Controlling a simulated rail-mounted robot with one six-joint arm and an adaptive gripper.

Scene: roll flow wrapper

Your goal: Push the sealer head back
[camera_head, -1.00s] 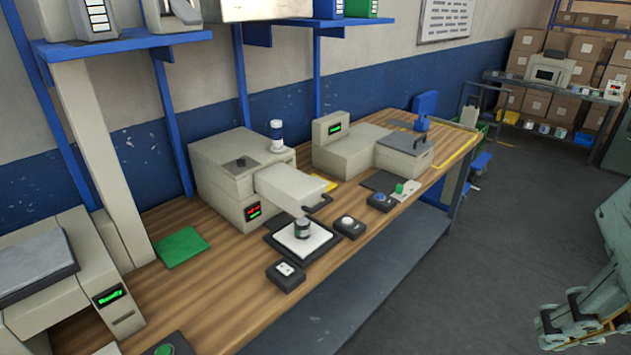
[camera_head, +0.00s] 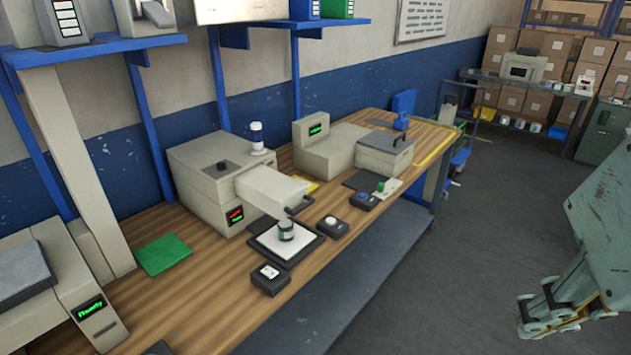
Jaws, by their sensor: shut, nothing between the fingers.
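The sealer machine (camera_head: 205,180) stands on the wooden bench, a beige box with a red display at its front corner. Its sealer head (camera_head: 268,188), a beige block with a dark handle (camera_head: 301,205) at its end, sticks out forward from the machine. Beneath and in front of the head, a small dark jar with a light lid (camera_head: 286,231) stands on a white plate (camera_head: 267,240) in a dark frame. My gripper (camera_head: 538,325) is at the lower right, over the floor, well apart from the bench and the head. Its fingers look closed and hold nothing.
Small button boxes (camera_head: 270,279) and (camera_head: 333,227) sit by the plate. A green mat (camera_head: 163,254) lies left of the sealer. Another beige machine (camera_head: 326,148) stands to the right. The grey floor (camera_head: 450,235) between my arm and the bench is clear.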

